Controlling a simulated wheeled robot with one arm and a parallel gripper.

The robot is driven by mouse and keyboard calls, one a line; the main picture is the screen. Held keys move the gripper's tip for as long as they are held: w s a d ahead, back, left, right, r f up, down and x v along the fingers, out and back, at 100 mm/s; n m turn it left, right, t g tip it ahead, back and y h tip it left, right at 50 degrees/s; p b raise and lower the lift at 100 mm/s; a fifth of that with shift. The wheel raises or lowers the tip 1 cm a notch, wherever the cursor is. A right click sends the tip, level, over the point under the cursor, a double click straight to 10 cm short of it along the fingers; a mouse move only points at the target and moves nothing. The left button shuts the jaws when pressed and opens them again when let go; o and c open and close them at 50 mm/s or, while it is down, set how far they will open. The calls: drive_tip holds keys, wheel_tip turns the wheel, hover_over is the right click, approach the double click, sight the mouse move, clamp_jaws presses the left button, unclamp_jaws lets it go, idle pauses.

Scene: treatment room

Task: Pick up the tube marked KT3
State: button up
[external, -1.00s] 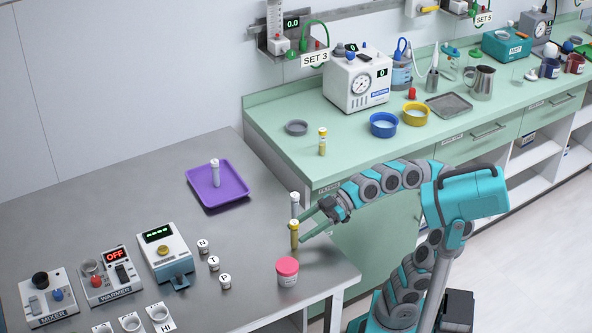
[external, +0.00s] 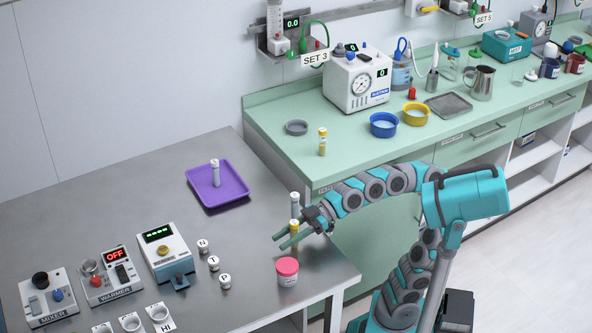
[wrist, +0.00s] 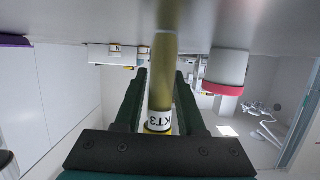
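The tube marked KT3 (wrist: 160,142) stands upright, amber with a yellow cap; its label shows upside down in the wrist view. In the external view its yellow cap (external: 294,226) shows above my gripper (external: 279,241), near the right edge of the grey table (external: 130,185). My gripper's two fingers are apart and lie on either side of the tube, reaching past it. In the wrist view my gripper (wrist: 161,78) looks open, with narrow gaps beside the tube. The tube's lower body is partly hidden by the fingers in the external view.
A purple tray (external: 232,188) holding a white-capped tube is farther left. Small labelled jars (external: 213,263) stand front left.

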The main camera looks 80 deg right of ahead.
clamp_jaws()
idle(0.4)
